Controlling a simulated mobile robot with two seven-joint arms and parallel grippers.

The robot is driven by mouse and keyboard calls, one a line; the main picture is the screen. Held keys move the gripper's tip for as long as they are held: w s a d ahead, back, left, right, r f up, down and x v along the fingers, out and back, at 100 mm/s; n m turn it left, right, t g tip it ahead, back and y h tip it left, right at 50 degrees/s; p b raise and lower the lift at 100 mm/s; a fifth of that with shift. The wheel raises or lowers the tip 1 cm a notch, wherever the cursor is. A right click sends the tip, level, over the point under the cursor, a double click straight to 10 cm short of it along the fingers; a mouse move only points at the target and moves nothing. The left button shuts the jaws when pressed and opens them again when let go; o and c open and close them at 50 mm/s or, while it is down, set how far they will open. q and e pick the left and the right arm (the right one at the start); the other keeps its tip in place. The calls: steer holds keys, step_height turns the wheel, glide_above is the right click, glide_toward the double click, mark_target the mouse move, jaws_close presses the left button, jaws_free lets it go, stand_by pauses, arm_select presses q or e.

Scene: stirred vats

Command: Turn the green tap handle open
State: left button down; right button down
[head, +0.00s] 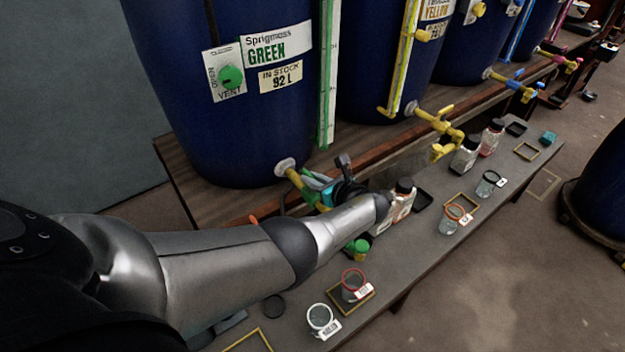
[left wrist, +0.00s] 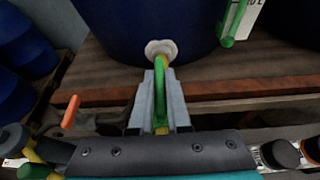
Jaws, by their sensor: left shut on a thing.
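The green tap sticks out low from the front of the blue vat (head: 240,130) labelled Sprigmoss GREEN. Its yellow pipe (head: 291,175) comes out of a pale collar. The green tap handle (left wrist: 159,98) shows in the left wrist view as a narrow green bar pointing toward the camera. My left gripper (left wrist: 160,82) is shut on the handle, one grey finger on each side of it. In the head view my left gripper (head: 312,184) is at the tap, and my wrist hides much of the handle and spout. My right gripper is in neither view.
A yellow tap (head: 438,122) and a blue tap (head: 515,87) serve the vats farther right. Below, a grey bench (head: 405,240) holds a red-rimmed jar (head: 353,284), a white-rimmed jar (head: 320,319) and several bottles. An orange-tipped part (left wrist: 70,110) lies left of the tap.

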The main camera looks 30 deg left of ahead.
arm_select(q)
steer(key=c, duration=0.9)
jaws_free()
steer(key=shift+p+v, duration=3)
steer(key=shift+v, duration=4.65)
steer(key=shift+d+f, duration=0.1)
